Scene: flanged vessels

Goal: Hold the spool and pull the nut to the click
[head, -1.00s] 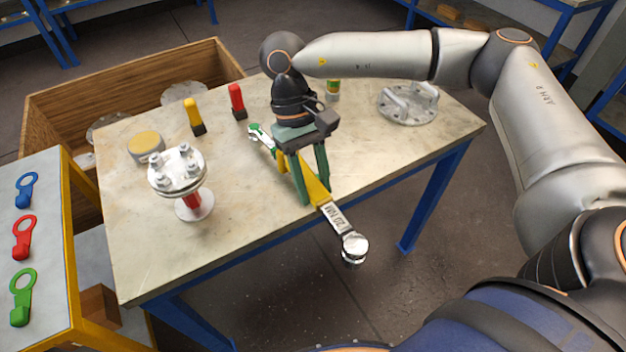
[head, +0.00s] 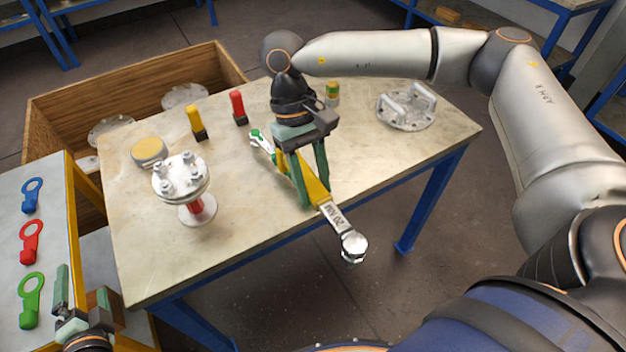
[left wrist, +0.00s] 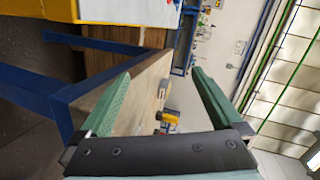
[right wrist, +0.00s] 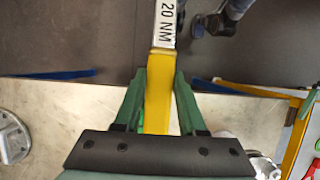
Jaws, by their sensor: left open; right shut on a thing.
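The spool (head: 182,180) stands upright on the table, a round steel flange with several bolts and nuts on top, a red middle and a round foot. The wrench, marked 20 NM (head: 333,213), has a yellow grip, a green-marked end over the table and a round silver end beyond the front edge. My right gripper (head: 312,188) is shut on its yellow grip, also seen in the right wrist view (right wrist: 158,95). The wrench is apart from the spool. My left gripper (head: 82,292) is open and empty at lower left, by the side table.
A yellow-topped round tin (head: 149,151), yellow (head: 195,121) and red (head: 237,106) upright pieces and a handled steel flange (head: 407,108) stand on the table. A wooden crate (head: 130,95) is behind left. Blue, red and green hooks lie on the side table (head: 57,225).

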